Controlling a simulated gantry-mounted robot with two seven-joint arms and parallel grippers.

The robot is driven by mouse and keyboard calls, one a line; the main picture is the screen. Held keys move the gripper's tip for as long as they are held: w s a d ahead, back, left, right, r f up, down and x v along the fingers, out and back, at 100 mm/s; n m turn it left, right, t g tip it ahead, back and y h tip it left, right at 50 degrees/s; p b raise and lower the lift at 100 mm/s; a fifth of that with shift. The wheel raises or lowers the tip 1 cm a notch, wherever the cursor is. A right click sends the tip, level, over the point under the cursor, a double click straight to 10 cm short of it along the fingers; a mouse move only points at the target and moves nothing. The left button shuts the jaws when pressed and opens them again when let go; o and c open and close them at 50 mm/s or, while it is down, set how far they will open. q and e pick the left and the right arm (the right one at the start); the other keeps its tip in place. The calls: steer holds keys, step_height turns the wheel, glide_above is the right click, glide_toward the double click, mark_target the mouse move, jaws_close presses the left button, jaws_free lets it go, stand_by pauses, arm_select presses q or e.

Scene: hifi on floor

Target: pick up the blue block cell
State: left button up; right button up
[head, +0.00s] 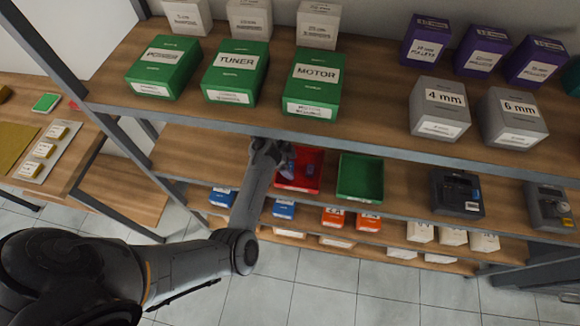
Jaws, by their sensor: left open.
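A small blue shape (287,168) shows at the left side of a red tray (311,172) on the middle shelf; it may be the blue block cell, but it is too small to tell. My left gripper (284,159) is open at the left edge of the red tray, right beside the blue shape. The gripper hides part of the tray, and I cannot tell whether the fingers touch the blue shape. My right gripper is not in view.
A green tray (361,177) stands right of the red one. Above, the top shelf holds green boxes (312,84), grey boxes (440,108) and purple boxes (482,50). Dark devices (457,193) stand at right. Blue boxes (284,209) and orange boxes (333,217) sit on the shelf below.

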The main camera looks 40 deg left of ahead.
arm_select(q)
steer(key=c, duration=1.1)
steer(key=shift+c, duration=0.2)
steer(key=shift+r, duration=0.2)
